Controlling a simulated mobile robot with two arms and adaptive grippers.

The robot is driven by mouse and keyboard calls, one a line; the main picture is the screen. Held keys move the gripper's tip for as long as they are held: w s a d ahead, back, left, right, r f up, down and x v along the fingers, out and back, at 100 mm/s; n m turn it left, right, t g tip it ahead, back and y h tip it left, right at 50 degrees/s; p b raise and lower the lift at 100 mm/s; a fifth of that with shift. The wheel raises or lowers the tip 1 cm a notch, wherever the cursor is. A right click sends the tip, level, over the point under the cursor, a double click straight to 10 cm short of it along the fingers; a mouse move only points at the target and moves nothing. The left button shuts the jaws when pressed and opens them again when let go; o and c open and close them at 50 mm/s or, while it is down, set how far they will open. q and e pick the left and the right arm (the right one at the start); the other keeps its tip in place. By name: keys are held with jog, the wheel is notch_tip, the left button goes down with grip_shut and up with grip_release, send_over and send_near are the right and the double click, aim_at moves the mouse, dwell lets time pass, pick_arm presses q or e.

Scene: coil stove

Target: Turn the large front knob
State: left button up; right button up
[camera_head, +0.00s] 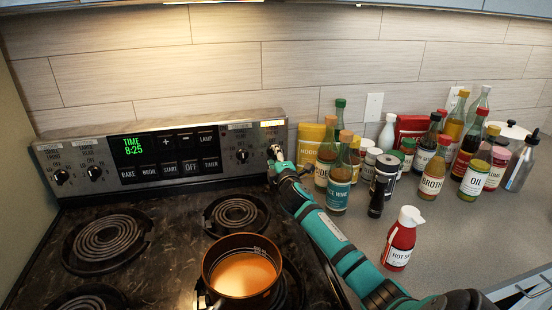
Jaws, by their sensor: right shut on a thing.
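The stove's control panel (222,138) stands upright at the back of the cooktop. My right gripper (274,154) is at the panel's far right end, shut on a knob there. The gripper hides most of that knob, and the small label above it is too blurred to read surely. A second dark knob (241,155) sits just left of the gripper, untouched. Two more knobs, the outer one (61,176) and the inner one (94,172), are on the panel's left end. My right arm reaches in from the lower right. My left gripper is not in view.
A pot (213,277) with orange liquid stands on the front right coil, left of my arm. Other coils, such as the rear right one (237,215), are bare. Several bottles and jars crowd the counter (352,224) to the right; a red bottle (400,245) stands near my forearm.

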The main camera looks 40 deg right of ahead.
jog(key=shift+f, duration=0.1)
jog(key=o, duration=1.2)
jog(key=shift+c, duration=0.2)
jog(key=shift+s, duration=0.1)
jog(key=v, duration=1.2)
jog(key=shift+a, duration=0.1)
jog(key=shift+c, duration=0.4)
